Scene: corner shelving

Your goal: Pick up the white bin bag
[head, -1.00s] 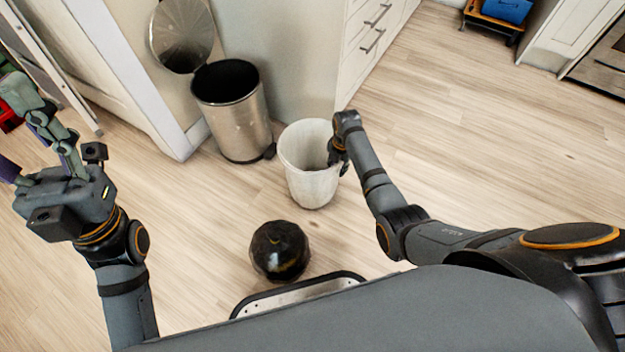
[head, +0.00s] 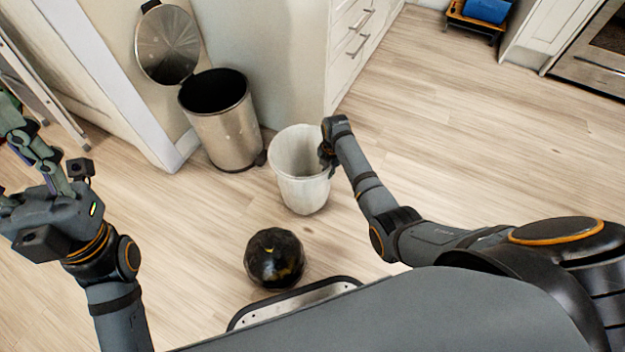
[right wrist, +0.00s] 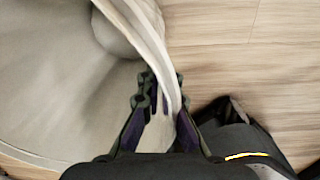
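The white bin bag (head: 300,189) looks like an open, upright white container and stands on the floor in the middle of the head view. My right gripper (head: 328,152) is at its right rim. In the right wrist view the fingers of my right gripper (right wrist: 166,100) lie on either side of the white rim (right wrist: 150,38) and look closed on it. A rounded pale shape shows inside, but I cannot tell what it is. My left gripper (head: 25,165) is raised at the left edge, away from the bag, its fingers partly cut off.
A black tied bag (head: 274,259) lies on the floor in front of the white one. A steel pedal bin (head: 225,130) with its lid up stands behind left. White drawers (head: 345,50) stand behind. The floor to the right is clear.

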